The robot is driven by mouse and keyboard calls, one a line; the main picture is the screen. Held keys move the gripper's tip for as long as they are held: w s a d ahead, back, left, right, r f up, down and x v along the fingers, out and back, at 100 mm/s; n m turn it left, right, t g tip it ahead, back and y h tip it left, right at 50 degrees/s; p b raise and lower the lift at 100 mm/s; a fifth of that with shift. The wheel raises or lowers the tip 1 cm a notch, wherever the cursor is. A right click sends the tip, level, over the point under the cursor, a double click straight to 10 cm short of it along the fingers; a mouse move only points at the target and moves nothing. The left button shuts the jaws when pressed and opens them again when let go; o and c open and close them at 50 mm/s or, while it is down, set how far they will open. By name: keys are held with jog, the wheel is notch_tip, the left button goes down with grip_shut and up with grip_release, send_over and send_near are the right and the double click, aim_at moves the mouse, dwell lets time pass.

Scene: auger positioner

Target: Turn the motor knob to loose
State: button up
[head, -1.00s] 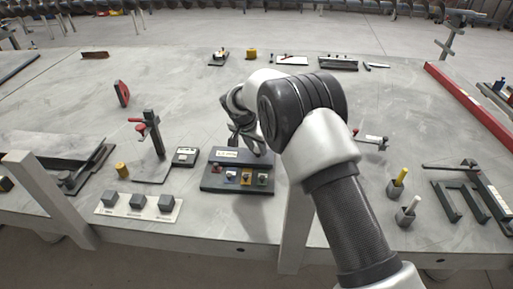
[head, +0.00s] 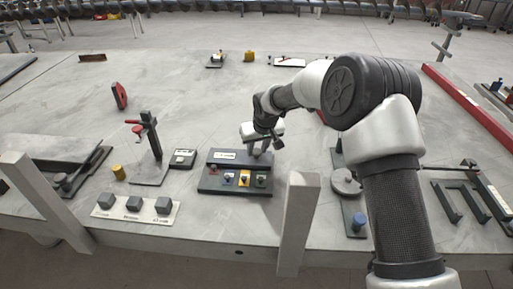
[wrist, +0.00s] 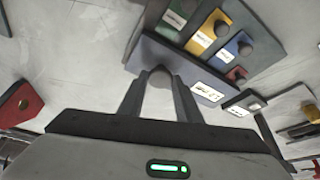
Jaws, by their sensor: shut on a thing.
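A dark control panel (head: 208,189) stands near the table's front edge, with a raised back strip bearing a white label (head: 224,155). On its lower step are small knobs on red, blue, yellow (head: 244,179) and green (head: 261,180) plates. The labels are too small to read, so I cannot tell which is the motor knob. My gripper (head: 262,151) is at the right end of the raised back. In the wrist view its fingers (wrist: 160,80) are closed around a small grey rounded piece (wrist: 160,74) at the panel's edge. The coloured knobs are beyond the fingers, untouched.
A white strip with several dark cubes (head: 133,203) lies front left, near a stand with a red handle (head: 150,135).

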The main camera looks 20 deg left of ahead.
jog(key=n, duration=0.2)
jog(key=n+g+y, duration=0.1)
jog(key=n, duration=0.1)
jog(key=shift+w+d+n+p, duration=0.2)
jog(key=shift+n+p, duration=0.1)
jog(key=shift+p, duration=0.1)
jog(key=n+g, duration=0.1)
jog(key=n, duration=0.2)
jog(key=shift+w+n+g+y, duration=0.15)
jog(key=shift+n+g+y, duration=0.15)
jog(key=shift+g+y, duration=0.1)
jog(key=n, duration=0.2)
jog(key=n+g, duration=0.1)
jog(key=n, duration=0.1)
jog(key=shift+w+g+b, duration=0.15)
jog(key=shift+g+b, duration=0.15)
jog(key=shift+b, duration=0.05)
jog(key=shift+w+n+g+h, duration=0.1)
jog(key=shift+n+g+h, duration=0.3)
jog(key=shift+n, duration=1.2)
jog(key=o, duration=1.1)
jog(key=shift+c, duration=0.2)
jog(key=shift+r, duration=0.1)
